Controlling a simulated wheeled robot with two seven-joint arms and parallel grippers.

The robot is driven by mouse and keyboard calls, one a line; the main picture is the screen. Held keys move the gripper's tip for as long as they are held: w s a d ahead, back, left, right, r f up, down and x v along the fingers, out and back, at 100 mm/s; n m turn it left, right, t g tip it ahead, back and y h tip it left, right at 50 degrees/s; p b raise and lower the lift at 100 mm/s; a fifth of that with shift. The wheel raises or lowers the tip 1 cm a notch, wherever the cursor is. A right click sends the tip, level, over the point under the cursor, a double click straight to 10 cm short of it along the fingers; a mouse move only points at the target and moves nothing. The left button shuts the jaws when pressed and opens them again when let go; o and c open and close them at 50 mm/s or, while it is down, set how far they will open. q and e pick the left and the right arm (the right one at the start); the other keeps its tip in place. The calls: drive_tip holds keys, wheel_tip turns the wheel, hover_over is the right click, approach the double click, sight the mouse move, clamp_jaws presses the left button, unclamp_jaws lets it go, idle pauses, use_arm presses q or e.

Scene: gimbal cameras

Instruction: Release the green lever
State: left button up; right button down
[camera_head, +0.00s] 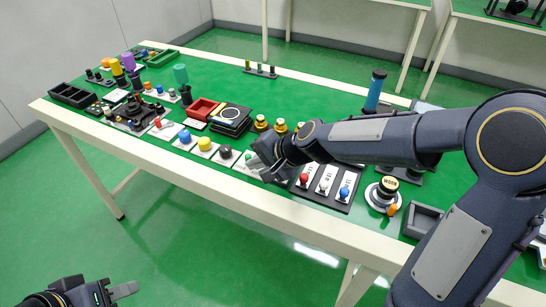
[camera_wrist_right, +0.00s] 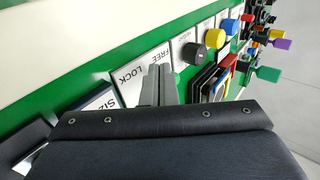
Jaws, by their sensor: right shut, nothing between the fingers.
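The white plate marked FREE and LOCK (camera_wrist_right: 127,78) lies in front of my right fingers in the right wrist view. My right gripper (camera_wrist_right: 158,72) is shut and empty, with its fingertips over this plate. In the head view my right gripper (camera_head: 268,174) is low at the table's front edge, beside a small green part (camera_head: 249,156) on a white plate, probably the green lever. Most of the lever is hidden by the gripper, so its position and any contact are unclear. My left gripper (camera_head: 112,292) is at the bottom left, away from the table; its jaw opening is unclear.
A blue cylinder (camera_head: 376,88) stands behind my right arm. Bare green tabletop (camera_head: 225,80) lies farther back.

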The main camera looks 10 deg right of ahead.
drive_tip(key=shift+w+a, duration=0.2)
drive_tip(key=shift+a, duration=0.3)
drive_tip(key=shift+a, duration=0.1)
drive_tip(key=shift+w, duration=0.15)
idle(1.3)
